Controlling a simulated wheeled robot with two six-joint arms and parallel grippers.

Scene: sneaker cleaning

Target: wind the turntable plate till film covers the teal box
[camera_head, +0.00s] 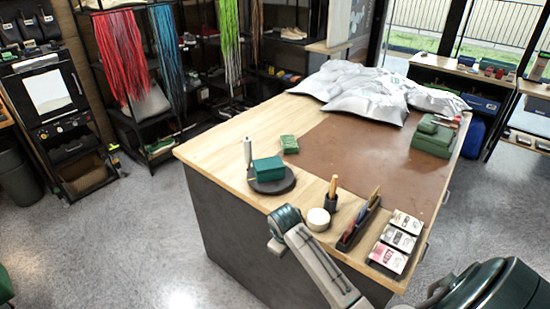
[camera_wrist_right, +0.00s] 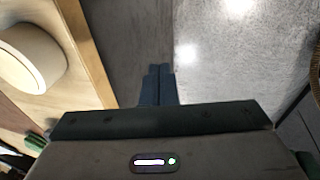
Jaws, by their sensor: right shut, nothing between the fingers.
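In the head view the teal box (camera_head: 267,168) sits on the dark round turntable plate (camera_head: 286,185) near the table's left front edge. An upright pale roll (camera_head: 248,152), which looks like the film, stands at the plate's back left. No film can be made out over the box. My right arm reaches in from the lower right, its wrist by the table's front edge; its fingertips are hidden in this view. In the right wrist view my right gripper (camera_wrist_right: 158,72) is shut and empty, above the grey floor beside the table edge. My left gripper is out of view.
A white round jar (camera_head: 318,219) stands near my right wrist and shows in the wrist view (camera_wrist_right: 30,58). A brush cup (camera_head: 331,199), brush tray (camera_head: 358,225) and card tray (camera_head: 397,240) stand rightward. A green block (camera_head: 289,144) lies behind the plate. The brown mat's (camera_head: 350,155) middle is clear.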

